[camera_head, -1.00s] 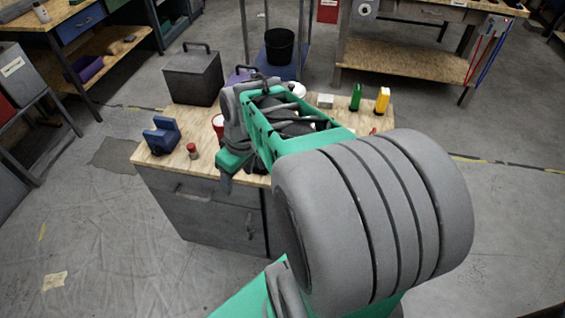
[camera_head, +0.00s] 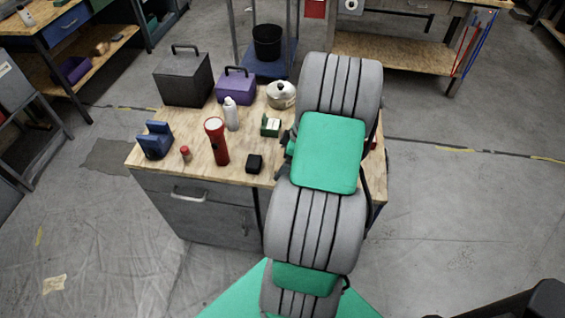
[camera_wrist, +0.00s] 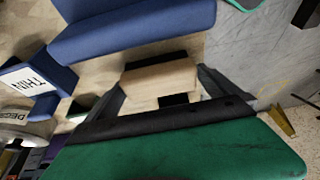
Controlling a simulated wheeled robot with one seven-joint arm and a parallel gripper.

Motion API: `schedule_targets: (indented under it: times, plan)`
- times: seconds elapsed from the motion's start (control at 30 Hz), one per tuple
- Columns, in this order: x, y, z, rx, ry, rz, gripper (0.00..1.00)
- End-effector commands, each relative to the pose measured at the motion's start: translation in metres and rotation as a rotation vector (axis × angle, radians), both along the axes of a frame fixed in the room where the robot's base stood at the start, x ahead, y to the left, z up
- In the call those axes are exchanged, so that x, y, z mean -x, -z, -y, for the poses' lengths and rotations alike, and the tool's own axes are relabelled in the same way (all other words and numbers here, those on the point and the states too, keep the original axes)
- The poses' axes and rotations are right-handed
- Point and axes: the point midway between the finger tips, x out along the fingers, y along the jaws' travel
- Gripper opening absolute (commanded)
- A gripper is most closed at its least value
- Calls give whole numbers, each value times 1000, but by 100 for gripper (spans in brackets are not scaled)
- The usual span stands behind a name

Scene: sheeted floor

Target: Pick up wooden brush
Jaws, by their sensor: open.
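In the wrist view a pale wooden block with black parts, which looks like the wooden brush (camera_wrist: 160,78), lies between the two dark fingers of my gripper (camera_wrist: 165,90). My gripper is open, with one finger to the left of the block and one to the right. I cannot tell whether either finger touches it. The green palm fills the bottom of the wrist view. In the head view my arm hides the gripper and the brush at the right end of the workbench (camera_head: 205,165).
A large blue object (camera_wrist: 130,32) is close above the brush in the wrist view; a white-labelled item (camera_wrist: 25,80) is at left.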

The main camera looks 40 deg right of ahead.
Motion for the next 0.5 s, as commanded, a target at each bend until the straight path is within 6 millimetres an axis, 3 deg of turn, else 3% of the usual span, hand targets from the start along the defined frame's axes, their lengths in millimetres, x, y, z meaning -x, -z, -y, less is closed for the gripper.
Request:
schedule_targets:
  times: [0.17, 0.5]
  plan:
    - [0, 0, 0, 1, 0, 0, 99]
    - [0, -1, 0, 1, 0, 0, 71]
